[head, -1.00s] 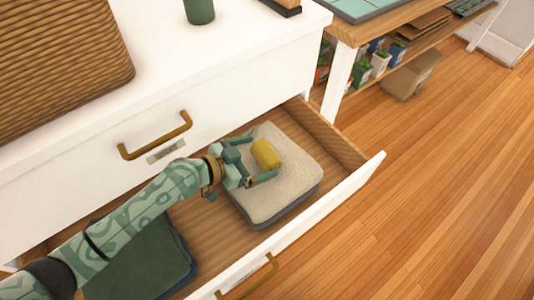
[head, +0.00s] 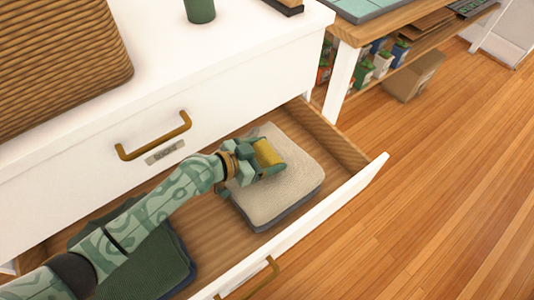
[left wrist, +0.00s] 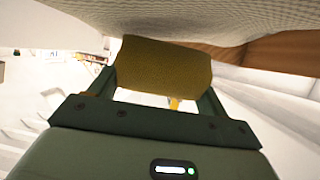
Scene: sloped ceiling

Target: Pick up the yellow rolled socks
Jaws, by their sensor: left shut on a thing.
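The yellow rolled socks (head: 267,153) are on top of a stack of folded light cloth (head: 297,172) in the open drawer. My left gripper (head: 265,158) is shut on the socks, with its fingers on either side of them. In the left wrist view the socks (left wrist: 163,66) fill the space between the fingers, close against the pale cloth (left wrist: 220,22). I cannot tell whether the socks still touch the cloth. My right gripper is not in view.
The open drawer has a white front wall (head: 322,212) and a brass handle (head: 250,278). Dark green folded cloth (head: 150,258) lies at its left. The white dresser top holds a wicker basket (head: 60,65) and a green cup (head: 200,10). Wooden floor is clear at right.

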